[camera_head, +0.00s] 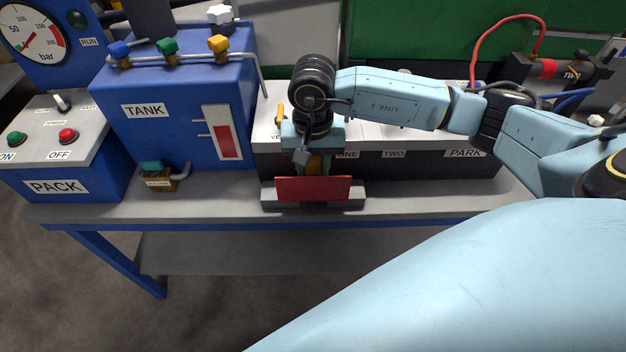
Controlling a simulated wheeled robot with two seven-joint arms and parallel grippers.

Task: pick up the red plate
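The red plate (313,190) stands upright in a grey holder (270,203) near the front edge of the bench. Its broad face is towards me. My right gripper (314,170) hangs from the wrist directly above and just behind the plate's top edge. Its fingertips are hard to make out there, so I cannot tell whether they are open or shut, or whether they touch the plate. My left gripper is not in view.
A blue tank (185,95) with valves and a blue pack box (60,150) with buttons stand on the left. A dark-fronted box (430,165) labelled ONE, TWO and PARK is behind the plate. The grey bench top (225,190) is bare beside the holder.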

